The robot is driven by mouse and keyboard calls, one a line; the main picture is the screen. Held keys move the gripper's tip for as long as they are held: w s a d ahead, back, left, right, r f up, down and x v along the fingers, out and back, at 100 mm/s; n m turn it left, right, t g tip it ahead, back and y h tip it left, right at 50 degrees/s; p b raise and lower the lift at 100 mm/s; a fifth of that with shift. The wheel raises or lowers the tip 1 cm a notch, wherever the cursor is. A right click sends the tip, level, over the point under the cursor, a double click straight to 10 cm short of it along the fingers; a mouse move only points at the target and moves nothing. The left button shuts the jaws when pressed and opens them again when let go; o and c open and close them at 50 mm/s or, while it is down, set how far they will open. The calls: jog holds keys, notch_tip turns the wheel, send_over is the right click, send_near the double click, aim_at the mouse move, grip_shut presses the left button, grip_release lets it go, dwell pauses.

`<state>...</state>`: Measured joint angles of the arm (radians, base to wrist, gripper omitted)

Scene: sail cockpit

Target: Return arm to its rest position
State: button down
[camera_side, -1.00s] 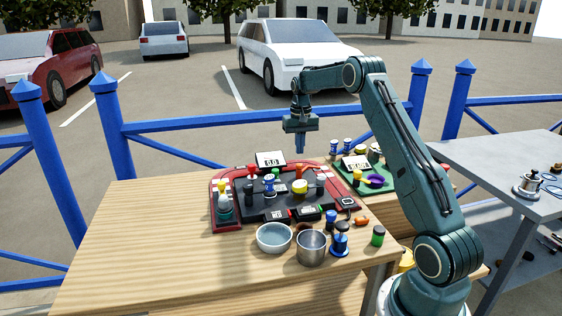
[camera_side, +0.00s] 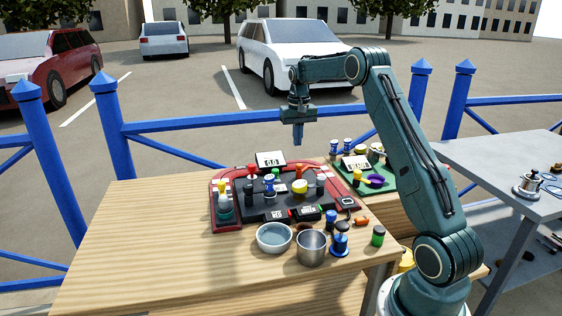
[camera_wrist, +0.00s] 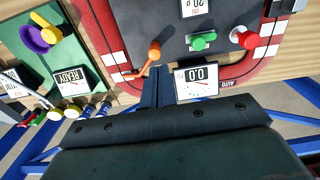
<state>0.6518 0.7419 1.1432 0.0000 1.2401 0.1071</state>
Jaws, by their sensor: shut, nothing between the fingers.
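My gripper (camera_side: 298,133) hangs in the air above the back edge of the workbench, pointing down. Its fingers are shut with nothing between them. In the wrist view the closed fingers (camera_wrist: 157,88) show beside a small display reading 0.0 (camera_wrist: 202,75). My arm rises from its base at the right and bends over toward the bench. The red-edged control panel (camera_side: 219,222) lies below and in front of the gripper, apart from it.
A green board (camera_side: 388,187) with small items lies right of the panel. A blue railing (camera_side: 190,125) runs behind. The bench's left half (camera_side: 130,240) is clear.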

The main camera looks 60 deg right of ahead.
jog(key=s+a+r+n+t, duration=0.1)
jog(key=s+a+r, duration=0.2)
jog(key=a+r, duration=0.3)
jog(key=s+a+r+n+t, duration=0.1)
jog(key=s+a+r+n, duration=0.2)
jog(key=a, duration=0.6)
jog(key=s+a+r, duration=0.3)
jog(key=a+r, duration=0.2)
jog(key=a, duration=0.2)
jog(key=s+a+f+n+t, duration=0.1)
jog(key=s+a+f+n, duration=0.1)
jog(key=s+a, duration=0.4)
jog(key=s+a+f+n+t, duration=0.1)
jog(key=s+a+n+t, duration=0.1)
jog(key=s+a, duration=0.5)
jog(key=s, duration=0.6)
jog(key=shift+f+n, duration=0.3)
jog(key=shift+f, duration=0.05)
jog(key=shift+s, duration=0.1)
